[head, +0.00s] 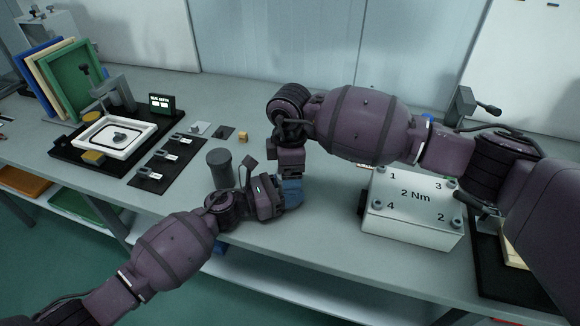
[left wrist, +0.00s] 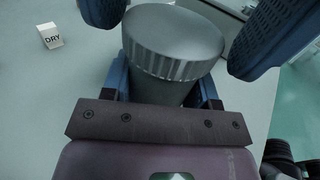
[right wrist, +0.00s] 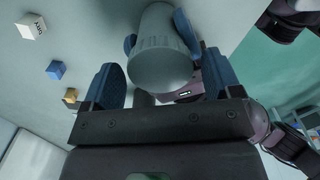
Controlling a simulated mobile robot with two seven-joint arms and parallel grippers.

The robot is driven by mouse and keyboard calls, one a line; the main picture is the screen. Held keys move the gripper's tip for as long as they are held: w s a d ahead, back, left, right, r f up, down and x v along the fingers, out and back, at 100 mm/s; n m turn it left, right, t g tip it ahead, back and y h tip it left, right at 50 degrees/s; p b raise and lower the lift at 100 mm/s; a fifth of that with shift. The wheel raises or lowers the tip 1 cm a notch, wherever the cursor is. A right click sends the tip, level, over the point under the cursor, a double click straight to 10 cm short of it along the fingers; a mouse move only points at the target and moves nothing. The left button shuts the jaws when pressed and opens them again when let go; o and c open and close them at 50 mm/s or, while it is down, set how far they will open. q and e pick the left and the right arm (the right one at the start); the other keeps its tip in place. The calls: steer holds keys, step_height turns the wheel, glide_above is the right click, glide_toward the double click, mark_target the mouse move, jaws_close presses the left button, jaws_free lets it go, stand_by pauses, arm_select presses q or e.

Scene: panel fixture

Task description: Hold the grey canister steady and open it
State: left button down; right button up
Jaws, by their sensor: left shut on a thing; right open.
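The grey canister (left wrist: 165,90) stands between my left gripper's blue fingers, its ribbed round lid (left wrist: 172,42) on top. My left gripper (head: 288,192) is shut on the canister's body below the lid. My right gripper (right wrist: 160,80) is open, its blue fingers on either side of the lid with visible gaps. In the left wrist view, the right fingers show at the top, left and right of the lid. The lid also shows in the right wrist view (right wrist: 160,66). In the head view the canister is hidden behind my grippers.
A dark grey cylinder (head: 219,170) stands left of my grippers. A white box marked 2 Nm (head: 412,212) stands to the right. A yellow cube (head: 243,136) lies behind. The left wrist view shows a DRY block (left wrist: 49,36); the right wrist view, a blue cube (right wrist: 56,70).

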steer(key=c, duration=0.9)
steer(key=n, duration=0.5)
steer(key=shift+n, duration=0.3)
steer(key=n, duration=0.5)
steer(key=shift+r+n, duration=0.1)
steer(key=shift+n, duration=0.2)
steer(key=n, duration=4.3)
steer(key=shift+r, duration=0.1)
steer(key=shift+r, duration=0.15)
